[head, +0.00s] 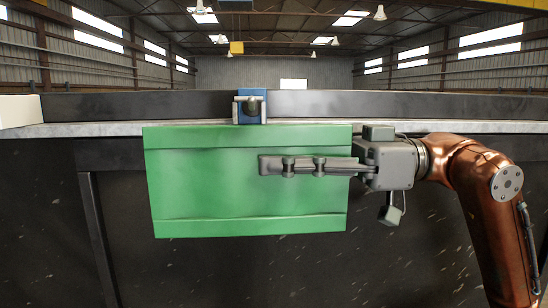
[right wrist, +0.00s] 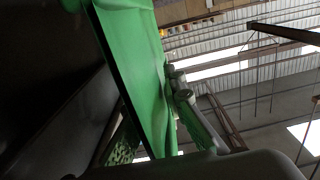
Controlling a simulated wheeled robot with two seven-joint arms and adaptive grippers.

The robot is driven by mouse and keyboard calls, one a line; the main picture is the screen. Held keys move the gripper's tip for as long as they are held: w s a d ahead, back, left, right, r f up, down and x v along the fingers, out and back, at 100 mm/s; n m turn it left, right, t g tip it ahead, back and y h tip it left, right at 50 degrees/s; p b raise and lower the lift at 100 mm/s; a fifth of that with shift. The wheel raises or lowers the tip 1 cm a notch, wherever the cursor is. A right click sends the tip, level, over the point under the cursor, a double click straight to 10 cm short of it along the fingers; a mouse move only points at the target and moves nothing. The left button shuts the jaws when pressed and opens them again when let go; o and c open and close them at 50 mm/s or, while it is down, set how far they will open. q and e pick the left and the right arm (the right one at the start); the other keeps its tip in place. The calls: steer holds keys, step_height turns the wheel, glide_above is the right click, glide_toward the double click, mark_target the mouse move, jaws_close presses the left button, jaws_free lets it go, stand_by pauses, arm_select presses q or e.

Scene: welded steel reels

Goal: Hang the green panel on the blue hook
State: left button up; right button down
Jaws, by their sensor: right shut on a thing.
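The green panel (head: 215,185) is upright and nearly level in the head view, in front of the dark steel structure. My right gripper (head: 275,166) comes in from the right and is shut on the panel, with a finger lying across its front face. The blue hook (head: 252,96) is at the panel's top edge, a little right of its middle, with a grey metal bracket around it. I cannot tell whether the panel hangs on the hook or only sits in front of it. The right wrist view shows the panel (right wrist: 145,75) edge-on beside the gripper finger (right wrist: 195,115). My left gripper is not in view.
A pale ledge (head: 450,127) runs across behind the panel's top edge, above a dark wall (head: 60,200). A white block (head: 20,111) stands at the far left on the ledge. The space in front of the wall left of the panel looks clear.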

stand_by(0.4)
steer(key=c, duration=1.9)
jaws_free()
steer(key=shift+c, duration=0.2)
steer(key=d, duration=1.2)
